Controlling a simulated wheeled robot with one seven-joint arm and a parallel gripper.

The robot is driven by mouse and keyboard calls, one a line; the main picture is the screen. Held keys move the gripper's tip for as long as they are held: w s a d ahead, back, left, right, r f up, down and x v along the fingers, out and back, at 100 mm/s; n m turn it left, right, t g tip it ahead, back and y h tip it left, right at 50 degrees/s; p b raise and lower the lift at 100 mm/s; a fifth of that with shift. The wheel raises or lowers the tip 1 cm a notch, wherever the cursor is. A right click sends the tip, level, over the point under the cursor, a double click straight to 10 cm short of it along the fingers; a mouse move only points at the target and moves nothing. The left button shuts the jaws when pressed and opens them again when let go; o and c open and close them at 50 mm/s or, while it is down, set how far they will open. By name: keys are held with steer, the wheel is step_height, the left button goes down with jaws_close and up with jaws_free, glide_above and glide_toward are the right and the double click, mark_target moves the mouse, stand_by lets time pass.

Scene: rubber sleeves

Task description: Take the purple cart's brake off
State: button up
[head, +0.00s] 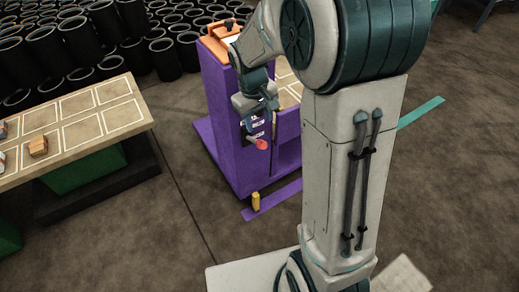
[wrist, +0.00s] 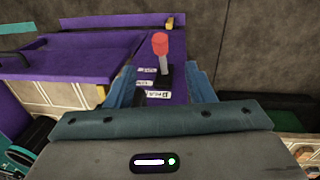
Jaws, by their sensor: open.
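The purple cart (head: 225,130) stands in the middle of the head view, partly hidden by my arm. A lever with a red knob (head: 262,144) sticks out from its side. In the wrist view the lever's red grip (wrist: 160,43) tops a grey shaft on a black base, beside white labels (wrist: 153,95) on the purple panel. My gripper (head: 258,103) is at the cart's side, just above the lever in the head view. In the wrist view its blue fingers (wrist: 160,72) are open and empty, one on each side of the lever's line. I see no contact.
A yellow post (head: 255,201) stands by the cart's foot on a purple floor strip (head: 272,199). A table with marked squares (head: 95,118) and small blocks (head: 38,146) is at left. Black sleeves (head: 80,42) crowd the back. Brown floor lies free between table and cart.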

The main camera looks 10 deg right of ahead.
mark_target(262, 148)
steer(key=f+b, duration=0.1)
steer(key=f, duration=0.4)
steer(key=w+d+f+b, duration=0.1)
steer(key=f, duration=0.4)
steer(key=f+b, duration=0.1)
steer(key=f, duration=0.4)
steer(key=shift+w+d+f, duration=0.15)
steer(key=shift+w+d, duration=0.1)
steer(key=shift+d, duration=0.05)
jaws_close()
